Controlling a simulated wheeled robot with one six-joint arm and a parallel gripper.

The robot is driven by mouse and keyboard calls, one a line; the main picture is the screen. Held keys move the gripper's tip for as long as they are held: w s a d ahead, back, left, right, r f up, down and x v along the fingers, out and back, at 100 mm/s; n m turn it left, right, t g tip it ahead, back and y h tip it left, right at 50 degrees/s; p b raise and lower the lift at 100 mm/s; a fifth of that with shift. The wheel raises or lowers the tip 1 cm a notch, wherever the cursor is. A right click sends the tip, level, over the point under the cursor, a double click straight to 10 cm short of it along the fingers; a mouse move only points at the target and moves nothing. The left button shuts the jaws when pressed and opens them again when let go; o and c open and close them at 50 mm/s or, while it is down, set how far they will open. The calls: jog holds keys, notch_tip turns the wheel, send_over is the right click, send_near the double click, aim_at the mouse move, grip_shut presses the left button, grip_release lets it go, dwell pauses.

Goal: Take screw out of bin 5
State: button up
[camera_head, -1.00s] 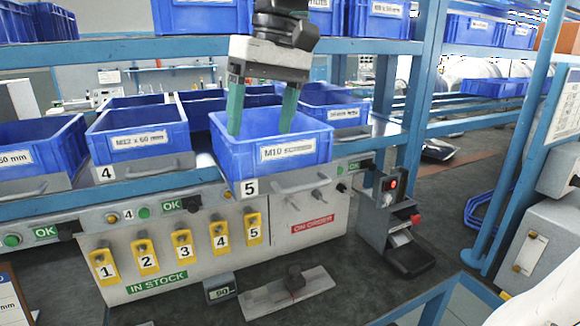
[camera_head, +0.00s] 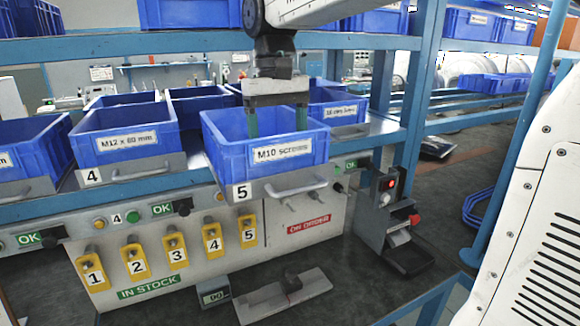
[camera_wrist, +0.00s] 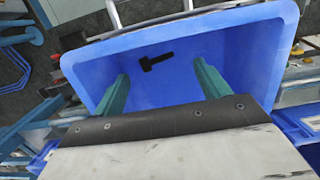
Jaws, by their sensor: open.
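Bin 5 (camera_head: 222,160) is a blue bin labelled "M10 screws" on the shelf, with a "5" tag and a metal handle below its front. In the wrist view I look down into the bin (camera_wrist: 262,60). One black screw (camera_wrist: 156,61) lies on its floor, towards the handle side. My gripper (camera_head: 278,122) points down into the bin, its green fingers partly hidden by the front wall. In the wrist view the fingers (camera_wrist: 164,84) are wide apart and empty. The screw lies between and beyond their tips, apart from them. The head view does not show the screw.
Bin 4 (camera_head: 124,146), labelled "M12 x 60 mm", stands to the left. More blue bins stand behind and to the right. A blue upper shelf beam (camera_head: 165,45) runs close behind my arm. A blue upright post (camera_head: 417,100) stands to the right.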

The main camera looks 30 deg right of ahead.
jog(key=f, duration=0.4)
jog(key=shift+s+d+f, duration=0.2)
jog(key=shift+d+f, duration=0.05)
jog(key=shift+f, duration=0.05)
jog(key=c, duration=1)
jog(key=shift+c, duration=0.2)
